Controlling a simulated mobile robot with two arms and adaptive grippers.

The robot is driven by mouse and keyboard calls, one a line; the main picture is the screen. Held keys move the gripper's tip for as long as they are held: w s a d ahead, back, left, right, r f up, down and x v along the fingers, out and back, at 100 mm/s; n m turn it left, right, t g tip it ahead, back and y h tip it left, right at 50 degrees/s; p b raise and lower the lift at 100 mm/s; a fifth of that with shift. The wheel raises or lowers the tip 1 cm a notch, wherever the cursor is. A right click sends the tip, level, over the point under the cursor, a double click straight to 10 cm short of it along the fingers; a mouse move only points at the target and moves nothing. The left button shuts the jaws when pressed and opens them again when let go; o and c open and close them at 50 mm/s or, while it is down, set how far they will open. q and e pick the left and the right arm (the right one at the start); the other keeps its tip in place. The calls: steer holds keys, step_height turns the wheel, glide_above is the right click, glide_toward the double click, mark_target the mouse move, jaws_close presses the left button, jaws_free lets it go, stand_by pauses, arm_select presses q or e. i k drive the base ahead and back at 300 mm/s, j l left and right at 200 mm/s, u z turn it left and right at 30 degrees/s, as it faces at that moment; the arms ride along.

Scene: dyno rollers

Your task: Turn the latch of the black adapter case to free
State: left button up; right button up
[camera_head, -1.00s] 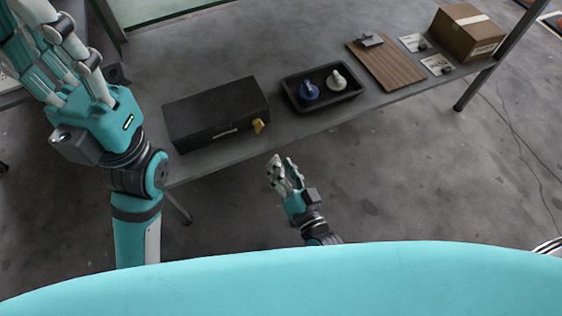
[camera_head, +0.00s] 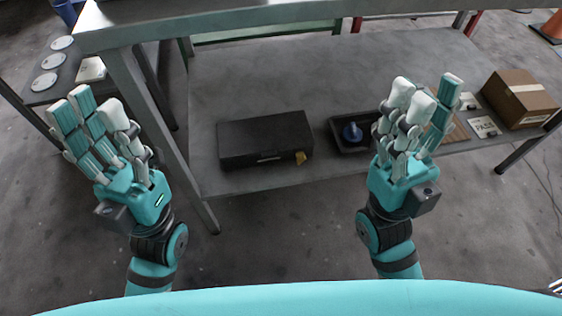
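The black adapter case (camera_head: 262,136) lies shut on the lower shelf, left of the dark tray. Its small yellow latch (camera_head: 301,158) is on the front side near the right end. I cannot tell the latch's exact angle at this size. My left gripper (camera_head: 92,113) is raised at the left, well apart from the case, with its fingers spread and empty. My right gripper (camera_head: 424,98) is raised to the right of the case. Its fingers are apart and empty, and it hides part of the tray and the things behind it.
The dark tray (camera_head: 342,142) holds a blue object (camera_head: 352,131). A cardboard box (camera_head: 519,98) stands at the shelf's right end, near white cards (camera_head: 484,127). A higher tabletop edge (camera_head: 215,21) and its leg (camera_head: 150,120) are close on the left. The shelf left of the case is bare.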

mark_target(301, 157)
steer(key=l+u, duration=0.55)
steer(key=u, duration=0.15)
steer(key=l+u, duration=0.35)
steer(key=k+l+u, duration=0.1)
steer(key=l, duration=0.35)
steer(key=k+l+u, duration=0.1)
steer(key=k+l, duration=0.15)
steer(key=l, duration=0.15)
steer(key=k+l+u, duration=0.1)
steer(key=l, duration=0.35)
steer(key=k+l+u, duration=0.1)
steer(key=k+l, duration=0.25)
